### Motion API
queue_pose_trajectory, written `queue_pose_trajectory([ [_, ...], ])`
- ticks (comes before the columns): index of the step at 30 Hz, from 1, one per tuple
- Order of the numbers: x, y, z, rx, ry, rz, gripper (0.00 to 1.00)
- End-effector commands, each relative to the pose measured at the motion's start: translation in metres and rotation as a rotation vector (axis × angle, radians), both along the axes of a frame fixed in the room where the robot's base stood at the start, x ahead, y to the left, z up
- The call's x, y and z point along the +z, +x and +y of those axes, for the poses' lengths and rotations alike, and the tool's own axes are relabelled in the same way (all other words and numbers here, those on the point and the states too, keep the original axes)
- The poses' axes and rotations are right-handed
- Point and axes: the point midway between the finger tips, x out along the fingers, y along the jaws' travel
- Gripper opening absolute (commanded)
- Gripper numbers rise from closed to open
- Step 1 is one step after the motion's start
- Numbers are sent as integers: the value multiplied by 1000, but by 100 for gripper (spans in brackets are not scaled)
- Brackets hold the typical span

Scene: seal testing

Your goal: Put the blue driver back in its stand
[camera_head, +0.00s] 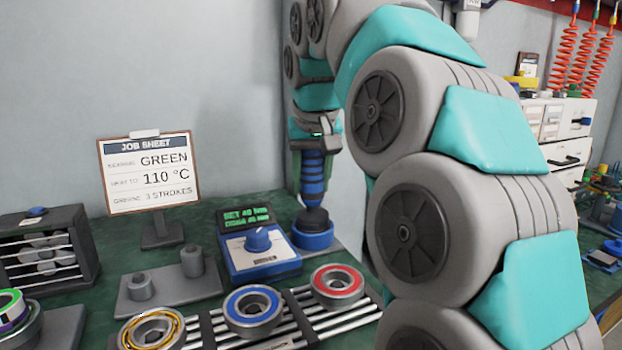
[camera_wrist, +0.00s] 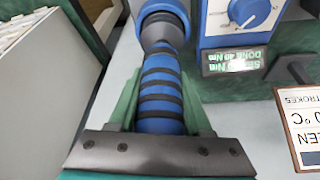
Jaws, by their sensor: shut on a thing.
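The blue driver (camera_head: 313,178), with black bands on its handle, stands upright, its dark lower end at the round blue stand (camera_head: 313,240). In the wrist view the driver (camera_wrist: 160,95) runs from between my fingers up to the blue ring of the stand (camera_wrist: 163,8). My gripper (camera_wrist: 158,118) is shut on the driver's handle, one green finger on each side. In the head view my gripper (camera_head: 314,145) is above the stand, in line with it. Whether the driver's tip is fully seated I cannot tell.
A blue tester (camera_head: 258,252) with a knob and green display stands just left of the stand. Bearings with blue (camera_head: 252,310) and red (camera_head: 338,286) rings lie on a rack in front. A job sheet (camera_head: 150,172) stands behind. The wall is close behind the arm.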

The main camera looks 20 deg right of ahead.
Motion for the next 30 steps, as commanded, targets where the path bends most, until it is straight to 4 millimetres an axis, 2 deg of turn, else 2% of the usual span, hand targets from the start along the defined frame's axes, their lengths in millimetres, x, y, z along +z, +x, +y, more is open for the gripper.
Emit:
queue_pose_trajectory([
  [30, -12, 1, 1, 2, 0, -4, 0],
])
